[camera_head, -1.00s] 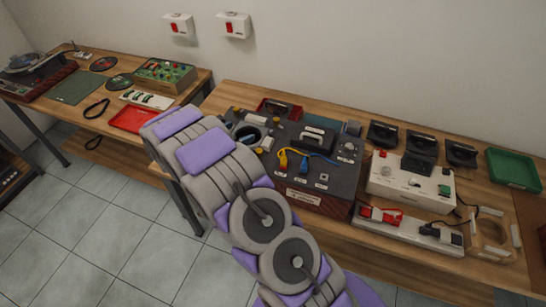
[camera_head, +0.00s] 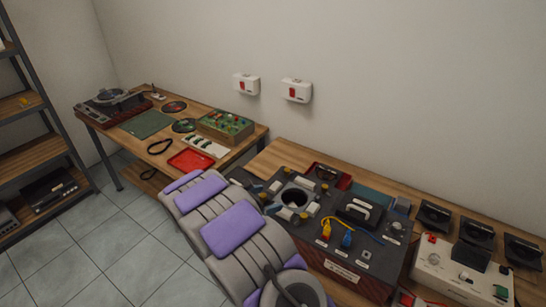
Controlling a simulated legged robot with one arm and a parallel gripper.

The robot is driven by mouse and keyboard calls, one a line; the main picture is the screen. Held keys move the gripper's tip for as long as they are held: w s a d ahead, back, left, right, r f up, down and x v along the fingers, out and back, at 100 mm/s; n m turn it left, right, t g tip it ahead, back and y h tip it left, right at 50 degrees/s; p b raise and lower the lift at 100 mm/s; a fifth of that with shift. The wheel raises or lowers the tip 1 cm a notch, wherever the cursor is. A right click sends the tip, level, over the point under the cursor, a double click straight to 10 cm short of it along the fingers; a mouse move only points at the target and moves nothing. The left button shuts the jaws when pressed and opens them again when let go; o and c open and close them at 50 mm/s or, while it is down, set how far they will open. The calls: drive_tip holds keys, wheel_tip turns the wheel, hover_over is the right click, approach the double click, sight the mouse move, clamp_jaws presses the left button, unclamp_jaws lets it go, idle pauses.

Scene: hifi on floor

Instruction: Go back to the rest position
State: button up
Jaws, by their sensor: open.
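My arm (camera_head: 235,235), with grey links and purple pads, rises from the bottom edge in front of the benches. My gripper does not show; only arm links are in view. To the right of the arm stands a dark box-shaped console (camera_head: 345,255) on the right bench. On its top are a round opening (camera_head: 298,196), a black part with a pale handle (camera_head: 360,209), and a yellow and a blue plug.
The left bench (camera_head: 230,152) holds a turntable (camera_head: 112,104), discs, a green circuit box (camera_head: 224,126) and a red tray (camera_head: 191,160). A white box (camera_head: 462,275) stands at right. A shelf rack (camera_head: 35,150) is at far left. Tiled floor (camera_head: 90,235) is clear at lower left.

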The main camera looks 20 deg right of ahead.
drive_tip(key=s+d+r+m+g+y, duration=0.25)
drive_tip(key=s+r+m, duration=0.35)
drive_tip(key=s, duration=0.4)
drive_tip(key=s+d+r+m+g+y, duration=0.1)
drive_tip(key=s+d+r+m+g, duration=0.35)
drive_tip(key=s, duration=0.55)
drive_tip(key=s+a+r+m+y, duration=0.2)
drive_tip(key=s+a+m+y, duration=0.2)
drive_tip(key=s, duration=0.8)
drive_tip(key=s+a+r+m+y, duration=0.2)
drive_tip(key=s+a+m+y, duration=0.3)
drive_tip(key=s, duration=0.7)
drive_tip(key=a+m, duration=0.2)
drive_tip(key=shift+s+a+m, duration=0.25)
drive_tip(key=shift+s+m, duration=0.05)
drive_tip(key=shift+m, duration=0.05)
drive_tip(key=shift+r, duration=0.1)
